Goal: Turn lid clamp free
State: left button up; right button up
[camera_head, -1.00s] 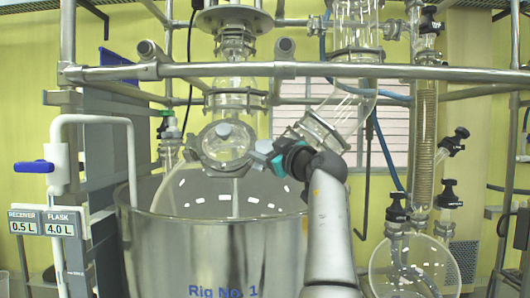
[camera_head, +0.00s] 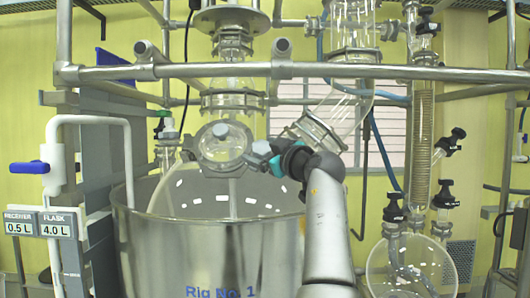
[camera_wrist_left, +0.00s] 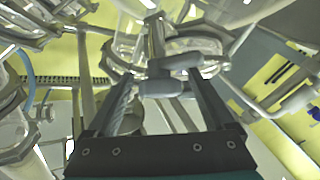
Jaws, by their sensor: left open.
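The reactor's round glass lid part (camera_head: 222,146) sits above the steel vessel, with a grey clamp ring around it. A small grey clamp piece (camera_head: 261,147) sticks out at its right side. My left gripper (camera_head: 265,155) reaches it from the right. In the left wrist view, my left gripper (camera_wrist_left: 162,82) has its two dark fingers apart. Grey rounded clamp handle parts (camera_wrist_left: 176,62) lie at and between the fingertips. I cannot tell whether the fingers touch them. My right gripper is not in view.
The open steel vessel (camera_head: 213,255) marked Rig No. 1 stands below. A horizontal steel bar (camera_head: 380,71) crosses above my gripper. A slanted glass tube (camera_head: 335,118) is close above it. A glass flask (camera_head: 412,268) hangs at the right, and a white pipe (camera_head: 90,120) stands left.

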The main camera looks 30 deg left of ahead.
pick_arm(q)
jog(key=b+v, duration=0.2)
jog(key=v, duration=1.3)
jog(key=shift+d, duration=0.1)
